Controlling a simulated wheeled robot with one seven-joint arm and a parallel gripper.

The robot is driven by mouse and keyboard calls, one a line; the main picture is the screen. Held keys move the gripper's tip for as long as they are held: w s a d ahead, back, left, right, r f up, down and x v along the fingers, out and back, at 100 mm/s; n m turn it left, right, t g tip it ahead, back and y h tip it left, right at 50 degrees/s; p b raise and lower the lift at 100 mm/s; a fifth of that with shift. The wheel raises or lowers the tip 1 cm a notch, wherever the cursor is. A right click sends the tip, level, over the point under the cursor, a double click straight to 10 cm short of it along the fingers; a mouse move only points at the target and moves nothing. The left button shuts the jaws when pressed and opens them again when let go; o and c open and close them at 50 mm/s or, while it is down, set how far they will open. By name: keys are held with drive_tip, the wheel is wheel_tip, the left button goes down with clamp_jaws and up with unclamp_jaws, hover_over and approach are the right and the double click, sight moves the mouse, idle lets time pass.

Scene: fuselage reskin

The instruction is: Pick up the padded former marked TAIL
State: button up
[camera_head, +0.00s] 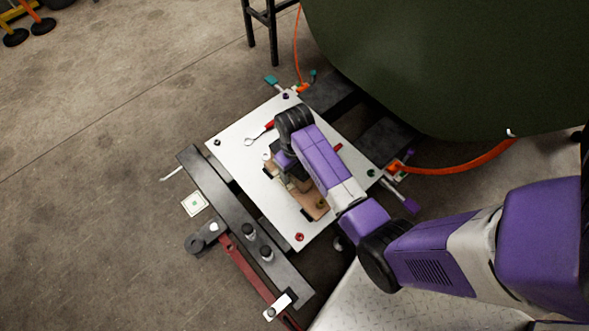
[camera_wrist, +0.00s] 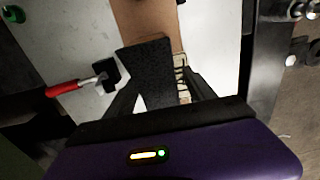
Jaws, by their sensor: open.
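A tan-brown former (camera_head: 314,207) lies on the white plate (camera_head: 236,150), partly hidden under my arm in the head view. In the wrist view the former (camera_wrist: 148,22) runs up out of the top of the picture, with a dark pad (camera_wrist: 148,72) at its near end. No TAIL marking is readable. My gripper (camera_wrist: 162,88) is open, with one dark finger on either side of the padded end. I cannot tell whether the fingers touch it. In the head view my gripper (camera_head: 284,172) points down at the former, mostly hidden by my wrist.
A dark beam (camera_head: 232,215) with upright pegs and a red bar (camera_head: 248,265) flanks the plate. A large green curved body (camera_head: 450,60) stands at upper right.

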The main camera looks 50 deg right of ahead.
drive_tip(key=shift+f, duration=0.9)
drive_tip(key=shift+r, duration=0.1)
clamp_jaws()
drive_tip(key=shift+r, duration=0.15)
